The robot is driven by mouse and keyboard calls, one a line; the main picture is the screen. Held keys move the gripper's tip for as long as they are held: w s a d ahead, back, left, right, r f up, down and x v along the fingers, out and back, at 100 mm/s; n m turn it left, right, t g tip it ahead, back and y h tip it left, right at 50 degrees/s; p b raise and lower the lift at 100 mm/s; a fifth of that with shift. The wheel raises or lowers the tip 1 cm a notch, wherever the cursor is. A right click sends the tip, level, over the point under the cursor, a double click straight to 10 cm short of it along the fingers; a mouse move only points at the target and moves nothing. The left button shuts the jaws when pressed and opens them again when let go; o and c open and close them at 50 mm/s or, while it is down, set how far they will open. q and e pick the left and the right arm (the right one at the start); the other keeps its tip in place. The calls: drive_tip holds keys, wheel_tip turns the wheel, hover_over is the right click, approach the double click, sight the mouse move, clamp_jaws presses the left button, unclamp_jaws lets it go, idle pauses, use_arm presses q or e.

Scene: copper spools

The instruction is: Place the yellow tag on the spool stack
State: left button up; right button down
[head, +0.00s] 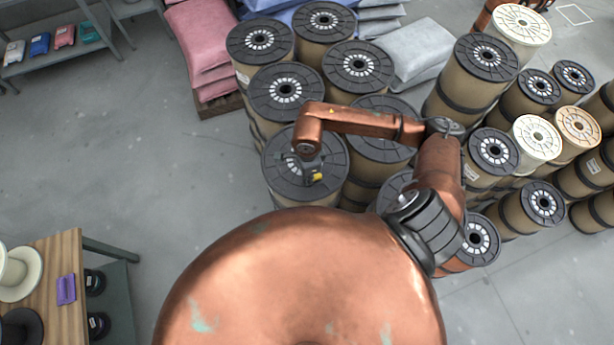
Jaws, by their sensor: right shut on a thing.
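The yellow tag (317,177) is small in the head view and shows at the fingertips of my right gripper (313,172). The right gripper is shut on the tag and sits over the black flange top of the nearest spool of the spool stack (284,178). I cannot tell whether the tag touches the flange. The gripper and wrist hide part of that spool's hub. My left gripper is not in view.
More black-topped spools (287,92) stand close behind and beside the stack. Pink sacks (201,45) lie on a pallet behind. A wooden table (62,250) with a purple item (66,289) stands at lower left. The floor (150,150) at left is clear.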

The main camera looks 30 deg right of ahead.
drive_tip(key=shift+f, duration=0.15)
drive_tip(key=c, duration=2)
unclamp_jaws()
drive_tip(key=shift+r, duration=0.25)
drive_tip(key=shift+r+b, duration=1.05)
drive_tip(key=shift+r, duration=4.85)
